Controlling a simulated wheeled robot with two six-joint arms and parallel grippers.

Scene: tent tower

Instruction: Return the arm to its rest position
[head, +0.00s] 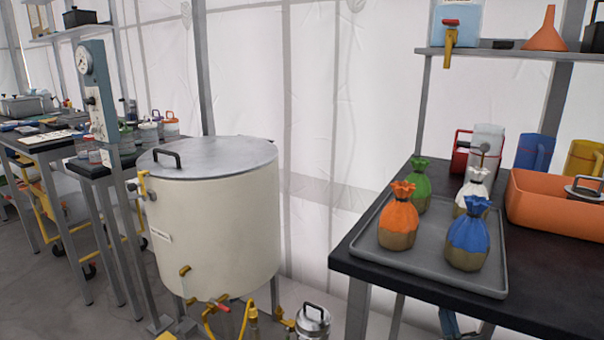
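Neither of my arms nor grippers shows in the head view, so their pose and whether they hold anything cannot be seen. On the right, a grey tray (365,246) lies on a black-topped table (345,262). Several tied sacks stand upright on the tray: an orange-topped sack (398,216), a green-topped sack (417,186), a white-topped sack (473,190) and a blue-topped sack (467,234).
A large cream drum (225,225) with a grey lid (220,157) stands at centre left, with yellow taps. An orange bin (530,200) stands right of the tray. A shelf (500,53) hangs above. A cluttered bench (40,138) is far left.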

